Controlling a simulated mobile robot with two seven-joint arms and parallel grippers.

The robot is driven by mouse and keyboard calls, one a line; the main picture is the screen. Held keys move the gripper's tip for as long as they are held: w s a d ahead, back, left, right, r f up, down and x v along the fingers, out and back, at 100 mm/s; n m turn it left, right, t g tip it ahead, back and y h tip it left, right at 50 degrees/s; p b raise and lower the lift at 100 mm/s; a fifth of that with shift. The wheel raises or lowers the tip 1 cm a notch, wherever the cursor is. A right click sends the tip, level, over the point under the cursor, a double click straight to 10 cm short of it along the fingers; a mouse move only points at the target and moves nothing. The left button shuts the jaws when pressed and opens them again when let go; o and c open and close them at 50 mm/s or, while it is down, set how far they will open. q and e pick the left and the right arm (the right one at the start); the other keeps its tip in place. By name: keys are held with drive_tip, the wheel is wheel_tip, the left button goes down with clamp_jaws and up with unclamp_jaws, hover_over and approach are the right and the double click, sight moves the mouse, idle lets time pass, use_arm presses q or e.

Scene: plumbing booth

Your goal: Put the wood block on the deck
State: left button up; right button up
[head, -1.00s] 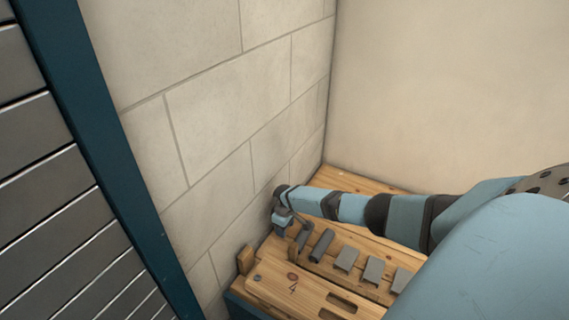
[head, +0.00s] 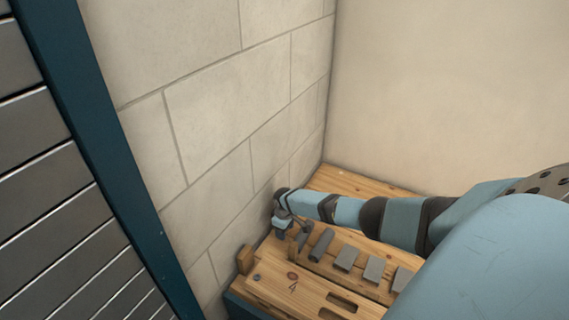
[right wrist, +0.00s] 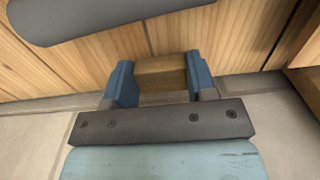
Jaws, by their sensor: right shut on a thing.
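In the right wrist view the wood block (right wrist: 162,76) sits between the two blue fingers of my right gripper (right wrist: 163,84), which is shut on it. In the head view my right gripper (head: 288,235) is at the back left end of the wooden deck (head: 275,284), close to the tiled wall. The block is small there and partly hidden by the gripper, so I cannot tell whether it touches the wood. My left gripper is not in view.
A row of grey pieces (head: 346,258) lies along the bench to the right of my gripper. A small wooden upright (head: 245,260) stands at the deck's left end. The block wall (head: 210,130) rises close on the left. The deck's front part, marked 4, is mostly clear.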

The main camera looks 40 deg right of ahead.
drive_tip(key=shift+f, duration=0.25)
drive_tip(key=shift+f, duration=0.45)
drive_tip(key=shift+f, duration=0.25)
idle(0.5)
drive_tip(key=o, duration=1)
